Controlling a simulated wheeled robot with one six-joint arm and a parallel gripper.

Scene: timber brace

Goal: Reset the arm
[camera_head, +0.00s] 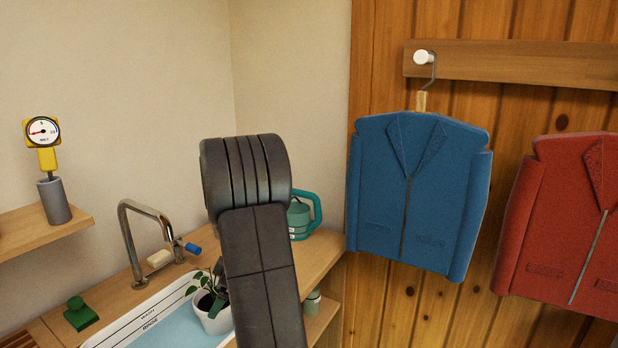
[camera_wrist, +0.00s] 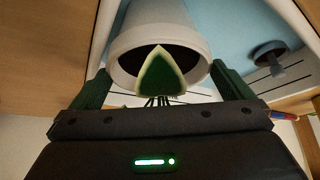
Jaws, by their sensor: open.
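My gripper (camera_wrist: 160,70) shows in the wrist view with its two green fingers spread apart. Between and beyond them are a white plant pot (camera_wrist: 155,20) and a large green leaf (camera_wrist: 160,77) with a pale edge. I cannot tell whether the fingers touch the pot. The potted plant (camera_head: 212,318) stands at the light-blue sink basin, partly behind my arm.
The sink (camera_head: 165,325) is set in a wooden counter with a chrome tap (camera_head: 128,235), a green block (camera_head: 80,314) and a teal jug (camera_head: 300,218). A gauge (camera_head: 43,131) stands on the left shelf. A blue jacket (camera_head: 415,195) and a red jacket (camera_head: 565,220) hang at right.

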